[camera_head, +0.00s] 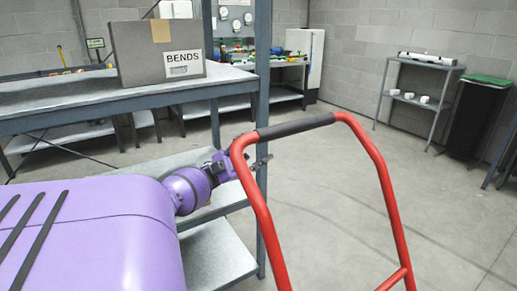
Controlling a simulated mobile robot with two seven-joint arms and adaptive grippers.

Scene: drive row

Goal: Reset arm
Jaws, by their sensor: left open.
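My left gripper (262,161) is at the middle of the view, with my purple wrist behind it. It is open. Its dark fingers show just right of the upper left bend of a red cart handle (385,190), whose tube partly covers the gripper. I cannot tell whether they touch. The handle has a dark grip (296,126) along its top bar. I see nothing held between the fingers. My right gripper is not in view.
A grey box (142,68) labelled BENDS stands on a steel-framed shelf (60,97) at left, whose post (263,60) rises close to my gripper. A small rack (437,75) and a green-lidded bin (478,115) stand at far right. Floor right of the handle is clear.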

